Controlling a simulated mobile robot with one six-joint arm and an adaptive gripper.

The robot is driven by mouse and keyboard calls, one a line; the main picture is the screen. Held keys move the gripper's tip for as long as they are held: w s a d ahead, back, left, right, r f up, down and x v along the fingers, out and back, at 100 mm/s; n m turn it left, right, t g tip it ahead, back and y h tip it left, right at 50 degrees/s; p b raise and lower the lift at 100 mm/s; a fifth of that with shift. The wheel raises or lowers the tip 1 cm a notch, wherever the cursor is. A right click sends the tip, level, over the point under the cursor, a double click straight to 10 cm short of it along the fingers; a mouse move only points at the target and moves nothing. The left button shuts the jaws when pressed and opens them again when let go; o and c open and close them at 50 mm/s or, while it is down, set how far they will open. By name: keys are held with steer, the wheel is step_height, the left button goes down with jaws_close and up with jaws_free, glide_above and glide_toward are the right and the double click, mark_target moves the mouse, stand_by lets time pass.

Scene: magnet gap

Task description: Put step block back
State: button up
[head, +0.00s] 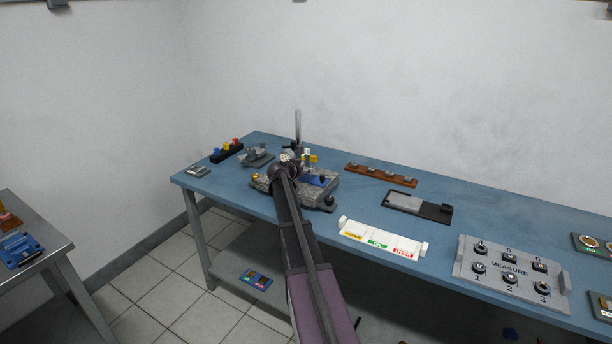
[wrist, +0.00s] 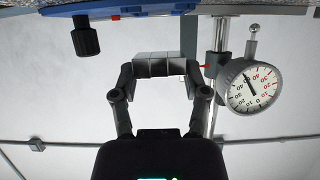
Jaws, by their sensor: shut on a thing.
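The step block (wrist: 152,65), a row of grey square-faced segments, is between the fingers of my gripper (wrist: 167,72) in the wrist view. The gripper is shut on it. A dial gauge (wrist: 248,86) on a post is close to the right of the block. The blue part (wrist: 150,8) of the stand lies across the top of this view. In the head view my arm reaches to the granite gauge stand (head: 318,195) on the bench, and the block cannot be made out there.
On the blue bench (head: 350,220) are a black tray with a grey plate (head: 405,202), a wooden rack (head: 380,176), a white sorting tray (head: 381,240) and a grey MEASURE panel (head: 510,272). A black holder with coloured knobs (head: 227,153) stands at the far left.

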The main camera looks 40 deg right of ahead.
mark_target(306, 179)
steer(key=shift+w+d+f, duration=0.1)
steer(key=shift+w+d, duration=0.25)
steer(key=shift+d, duration=0.2)
steer(key=shift+w+d+f, duration=0.1)
steer(key=shift+w+d, duration=0.2)
steer(key=shift+d, duration=0.25)
steer(key=shift+s+a+f+b, duration=0.15)
steer(key=shift+f+b, duration=0.5)
steer(key=shift+b, duration=0.1)
steer(key=shift+s+a+f+b, duration=0.1)
steer(key=shift+s+f+b, duration=0.05)
steer(key=shift+b, duration=0.2)
steer(key=shift+w+f+b, duration=0.2)
steer(key=shift+f+b, duration=0.25)
steer(key=shift+f, duration=0.3)
steer(key=shift+s+r, duration=0.1)
steer(key=o, duration=1.3)
